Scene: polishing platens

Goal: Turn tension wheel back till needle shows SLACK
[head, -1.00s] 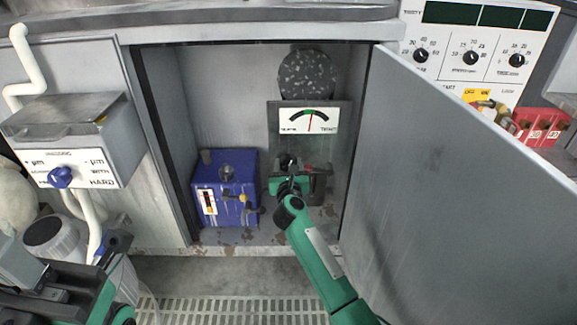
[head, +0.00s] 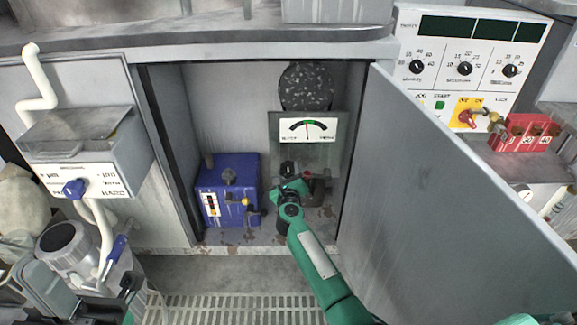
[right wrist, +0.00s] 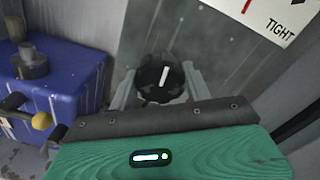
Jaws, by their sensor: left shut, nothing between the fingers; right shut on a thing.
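The tension wheel is a dark round knob with a white mark (right wrist: 160,78), inside the open cabinet. My right gripper (head: 289,177) is shut on it, with one finger on each side in the right wrist view (right wrist: 160,90). In the head view the wheel is mostly hidden by the gripper. Above it is a white gauge (head: 318,131) with a dark arc, a green middle and a red needle. The needle stands near the middle, close to upright. TIGHT is readable at the right in the wrist view. My left gripper (head: 62,290) is partly cut off at the bottom left, shut and empty.
A blue box (head: 228,190) with a small yellow-knobbed lever stands left of the wheel. The open cabinet door (head: 440,190) stands close to my right arm. A speckled dark disc (head: 306,86) is above the gauge. The control panel (head: 470,60) is at upper right.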

